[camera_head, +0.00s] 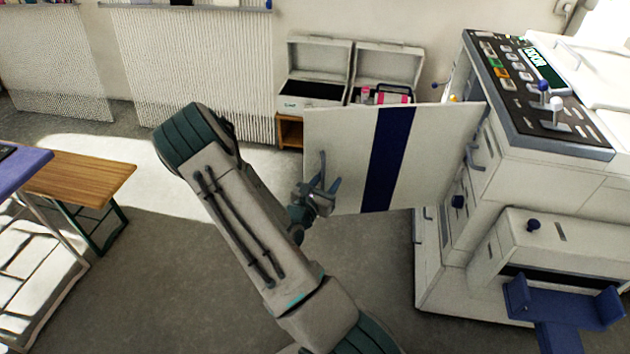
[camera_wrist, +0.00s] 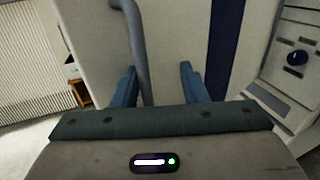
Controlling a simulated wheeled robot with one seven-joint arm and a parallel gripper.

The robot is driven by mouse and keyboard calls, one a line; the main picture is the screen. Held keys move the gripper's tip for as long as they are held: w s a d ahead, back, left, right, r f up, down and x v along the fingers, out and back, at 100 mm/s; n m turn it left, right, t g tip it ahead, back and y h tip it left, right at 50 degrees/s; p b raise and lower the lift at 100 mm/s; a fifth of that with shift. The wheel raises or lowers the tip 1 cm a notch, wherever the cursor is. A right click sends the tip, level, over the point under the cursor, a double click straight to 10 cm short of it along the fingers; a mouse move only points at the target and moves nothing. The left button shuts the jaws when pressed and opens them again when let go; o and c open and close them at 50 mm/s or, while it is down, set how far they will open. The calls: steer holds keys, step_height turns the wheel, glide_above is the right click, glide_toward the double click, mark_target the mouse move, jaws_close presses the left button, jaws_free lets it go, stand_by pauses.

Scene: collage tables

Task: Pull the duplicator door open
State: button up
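The duplicator (camera_head: 500,195) stands at the right, a large cream machine with a control panel on top. Its door (camera_head: 435,150), cream with a dark blue vertical stripe, stands swung well out to the left from the machine's body. The grey bar handle (camera_head: 322,165) is near the door's free left edge. My gripper (camera_head: 326,188) is at the handle's lower part. In the wrist view, my gripper's blue fingers (camera_wrist: 158,85) are apart, with the handle (camera_wrist: 136,45) between them, close to the left finger. Contact with the handle cannot be told.
Open grey cases (camera_head: 320,75) stand on a wooden stand (camera_head: 289,131) by the back wall. A wooden bench (camera_head: 80,178) and a purple-topped table (camera_head: 20,170) are at the left. A blue tray (camera_head: 565,305) juts from the machine's front. The grey floor around my arm is clear.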

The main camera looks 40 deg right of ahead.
steer(key=shift+d+f, duration=0.2)
steer(key=shift+d, duration=0.2)
steer(key=shift+a+r, duration=0.1)
steer(key=shift+a, duration=0.35)
steer(key=shift+w+a, duration=0.1)
steer(key=shift+a+r, duration=0.1)
steer(key=shift+a, duration=0.1)
steer(key=shift+a, duration=0.3)
steer(key=v, duration=1.3)
steer(key=shift+s, duration=0.3)
steer(key=shift+d, duration=0.15)
